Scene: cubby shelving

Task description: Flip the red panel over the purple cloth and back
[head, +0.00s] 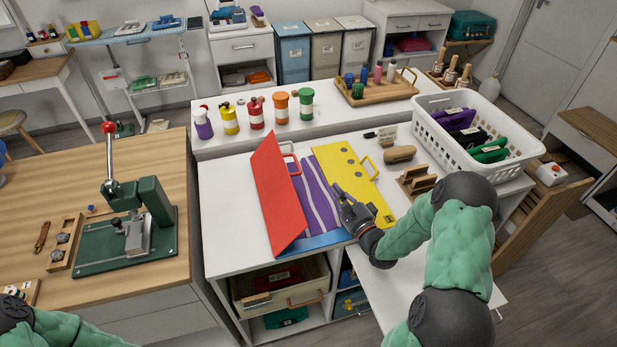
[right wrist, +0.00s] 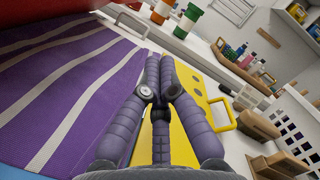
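The red panel (head: 275,195) is raised on edge and tilted, at the left of the purple cloth (head: 318,198), with a red handle (head: 291,158) by its far edge. The cloth has pale stripes and lies flat; it fills the left of the right wrist view (right wrist: 75,95). The yellow panel (head: 347,172) lies flat on the cloth's right, with a yellow handle. My right gripper (head: 340,192) is over the border of cloth and yellow panel, apart from the red panel. Its fingers (right wrist: 160,62) are together with nothing visible between them. My left gripper is out of view; only part of that arm shows at lower left.
Several colored bottles (head: 256,113) stand on the raised ledge behind. A white basket (head: 440,140) with folded cloths is at the right. A wooden rack (head: 416,182) and a brown brush (head: 399,154) lie right of the yellow panel. A green lever press (head: 135,230) stands on the left table.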

